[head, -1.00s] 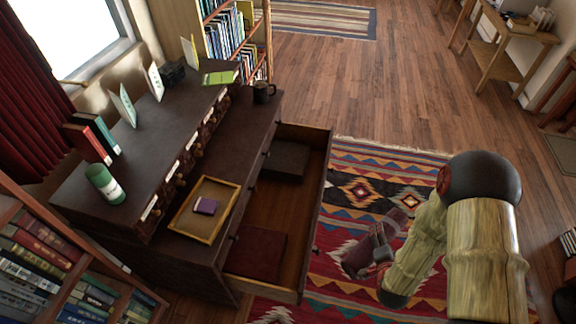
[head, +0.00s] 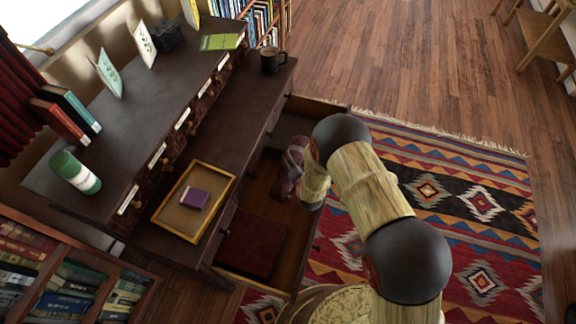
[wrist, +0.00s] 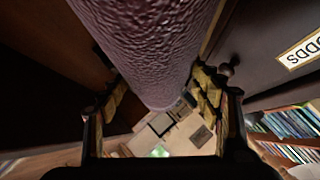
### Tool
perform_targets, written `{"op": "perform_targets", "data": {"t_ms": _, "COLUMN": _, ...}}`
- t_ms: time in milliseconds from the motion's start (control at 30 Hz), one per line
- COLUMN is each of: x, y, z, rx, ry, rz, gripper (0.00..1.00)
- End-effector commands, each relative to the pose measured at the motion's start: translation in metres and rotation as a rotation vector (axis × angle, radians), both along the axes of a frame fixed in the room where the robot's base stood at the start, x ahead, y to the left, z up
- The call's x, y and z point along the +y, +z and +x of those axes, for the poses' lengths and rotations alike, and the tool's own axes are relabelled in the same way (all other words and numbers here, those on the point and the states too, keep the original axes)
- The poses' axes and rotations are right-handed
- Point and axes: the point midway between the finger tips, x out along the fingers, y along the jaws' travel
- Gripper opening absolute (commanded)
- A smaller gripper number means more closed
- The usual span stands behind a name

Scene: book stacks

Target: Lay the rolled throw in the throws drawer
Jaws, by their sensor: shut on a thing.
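My gripper (head: 296,160) is shut on the rolled throw, a maroon-purple roll (head: 281,186). In the wrist view the throw (wrist: 150,45) is a thick, textured cylinder between the fingers (wrist: 160,115). In the head view the roll is over the open drawer (head: 258,200) of the dark cabinet; I cannot tell how high, or whether it touches anything. A dark red folded cloth (head: 252,248) lies in the drawer's near end. My arm hides part of the drawer's far end and front.
On the cabinet's lower top are a wooden tray (head: 160,222) with a purple book (head: 195,198) and a dark mug (head: 271,60). A patterned rug (head: 470,190) covers the floor at right.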

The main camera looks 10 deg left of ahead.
Motion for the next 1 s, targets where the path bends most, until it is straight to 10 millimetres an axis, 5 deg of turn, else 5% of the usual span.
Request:
{"op": "perform_targets", "data": {"t_ms": 200, "x": 0.028, "y": -0.009, "z": -0.002, "rx": -0.001, "ry": 0.032, "rz": 0.003, "gripper": 0.30}}
{"op": "perform_targets", "data": {"t_ms": 633, "x": 0.027, "y": -0.008, "z": -0.004, "rx": 0.003, "ry": 0.032, "rz": 0.005, "gripper": 0.30}}
{"op": "perform_targets", "data": {"t_ms": 1000, "x": 0.027, "y": -0.040, "z": -0.005, "rx": 0.003, "ry": 0.032, "rz": 0.004, "gripper": 0.30}}
